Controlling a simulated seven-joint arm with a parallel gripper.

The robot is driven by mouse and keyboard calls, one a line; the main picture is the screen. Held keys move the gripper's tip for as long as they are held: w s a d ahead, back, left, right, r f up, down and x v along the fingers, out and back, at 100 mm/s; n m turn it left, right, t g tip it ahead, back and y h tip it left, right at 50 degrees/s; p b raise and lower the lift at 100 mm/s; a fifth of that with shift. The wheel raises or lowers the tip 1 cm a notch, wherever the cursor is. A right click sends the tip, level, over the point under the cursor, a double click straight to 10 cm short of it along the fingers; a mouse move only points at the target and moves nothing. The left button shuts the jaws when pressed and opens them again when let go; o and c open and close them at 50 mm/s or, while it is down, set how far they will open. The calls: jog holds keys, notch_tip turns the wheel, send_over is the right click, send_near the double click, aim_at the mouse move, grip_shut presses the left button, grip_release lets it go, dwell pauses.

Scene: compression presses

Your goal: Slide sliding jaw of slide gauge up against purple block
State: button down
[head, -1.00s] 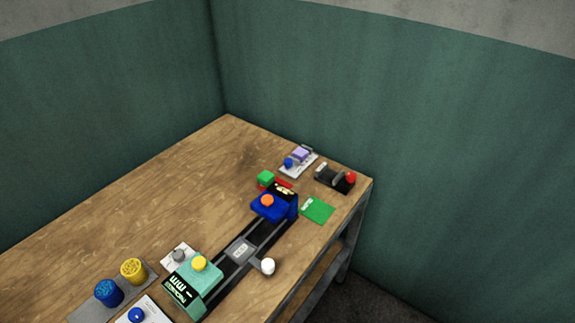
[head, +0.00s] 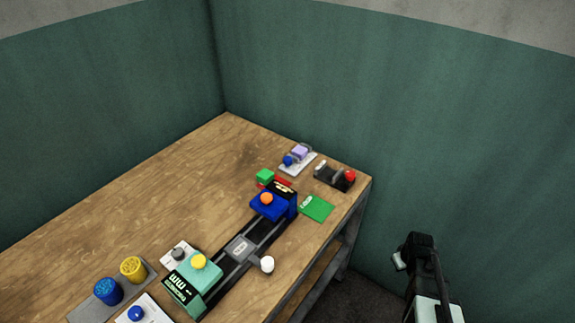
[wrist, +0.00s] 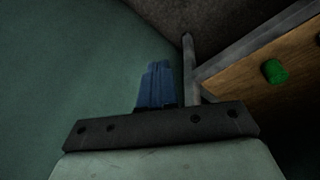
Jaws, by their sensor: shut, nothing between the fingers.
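The purple block (head: 300,152) sits on a small pale base (head: 296,166) near the table's far right corner, with a blue knob (head: 288,160) beside it. I cannot tell at this size whether this is the slide gauge, or whether a jaw touches the block. My gripper (wrist: 157,66) shows in the wrist view as blue fingers, shut and empty. In the head view my arm (head: 436,309) is at the lower right, off the table's right side and well apart from the block.
A black device (head: 334,177) with a red knob stands right of the purple block. A green card (head: 317,208) and a long black-railed device (head: 226,270) with blue and teal blocks lie nearer. A green object (wrist: 274,71) shows on the wooden table (head: 212,175). The table's left middle is clear.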

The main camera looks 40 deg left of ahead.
jog(key=w+a+r+n+t+y, duration=0.1)
jog(key=w+a+r+n+t, duration=0.1)
jog(key=w+a+r, duration=0.35)
jog(key=w+a+r+n+t+y, duration=0.1)
jog(key=w+a+r+n, duration=0.15)
jog(key=a+r, duration=0.5)
notch_tip(320, 180, up, 18)
jog(key=n+g+y, duration=0.1)
jog(key=n+y, duration=0.3)
jog(key=n, duration=0.1)
send_over(290, 161)
jog(key=s+d, duration=0.5)
jog(key=s, duration=0.2)
jog(key=x, duration=0.9)
jog(key=shift+w+d+f, duration=0.2)
jog(key=shift+w+f, duration=0.05)
jog(key=shift+f, duration=0.15)
